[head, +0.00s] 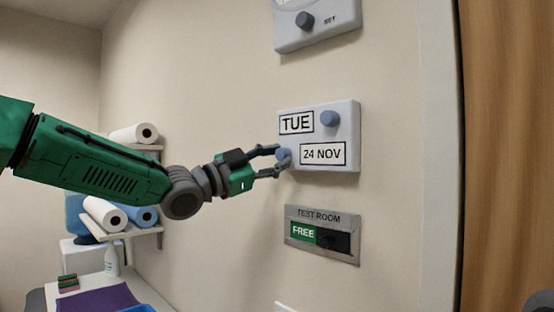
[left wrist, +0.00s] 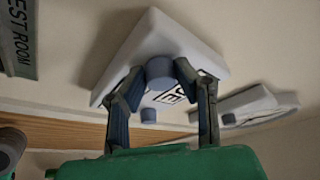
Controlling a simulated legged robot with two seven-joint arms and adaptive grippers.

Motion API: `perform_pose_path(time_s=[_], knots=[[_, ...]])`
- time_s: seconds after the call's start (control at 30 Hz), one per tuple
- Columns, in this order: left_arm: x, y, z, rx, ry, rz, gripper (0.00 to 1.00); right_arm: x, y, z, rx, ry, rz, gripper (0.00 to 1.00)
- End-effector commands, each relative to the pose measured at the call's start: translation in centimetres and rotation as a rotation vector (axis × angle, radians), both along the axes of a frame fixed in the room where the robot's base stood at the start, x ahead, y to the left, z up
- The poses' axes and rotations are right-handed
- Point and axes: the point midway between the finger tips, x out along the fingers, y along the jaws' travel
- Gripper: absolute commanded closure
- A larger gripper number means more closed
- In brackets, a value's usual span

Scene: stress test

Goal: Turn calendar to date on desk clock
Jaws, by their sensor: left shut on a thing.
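A white wall calendar (head: 340,112) shows "TUE" in its upper window (head: 296,123) and "24 NOV" in its lower window (head: 323,153). A blue-grey knob (head: 329,118) sits beside "TUE". A second blue-grey knob (head: 285,154) sits left of "24 NOV". My left gripper (head: 279,161) is shut on this lower knob; the left wrist view shows the knob (left wrist: 160,70) between the fingers. A white device with a "SET" knob (head: 305,20) hangs above, its face mostly cut off. I cannot tell if it is the desk clock.
A "TEST ROOM" slider sign (head: 322,236) reading "FREE" is on the wall below the calendar. A wooden door (head: 505,150) is at the right. Shelves with paper rolls (head: 105,213) and a desk with a purple mat (head: 98,300) are at the left.

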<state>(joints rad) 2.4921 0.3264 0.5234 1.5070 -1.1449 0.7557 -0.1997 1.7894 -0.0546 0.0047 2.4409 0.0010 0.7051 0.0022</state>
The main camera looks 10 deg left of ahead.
Motion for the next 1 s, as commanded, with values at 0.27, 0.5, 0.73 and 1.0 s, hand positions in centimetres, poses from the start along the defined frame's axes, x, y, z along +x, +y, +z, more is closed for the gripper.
perform_pose_path(time_s=[0.27,0.5,0.73,1.0], knots=[[0.0,0.0,0.0,-0.001,0.000,0.000,0.55,0.0,0.0,0.0,0.000,0.000,0.000,0.60],[0.0,0.0,0.0,-0.001,0.000,0.000,0.55,0.0,0.0,0.0,0.000,0.000,0.000,0.60],[-1.2,1.6,-0.5,-0.003,0.001,0.001,0.55,-0.3,0.0,0.1,0.000,-0.003,0.000,0.60],[-4.6,5.9,-2.3,-0.003,0.002,0.002,0.55,-0.3,0.0,0.1,0.000,-0.003,0.000,0.60]])
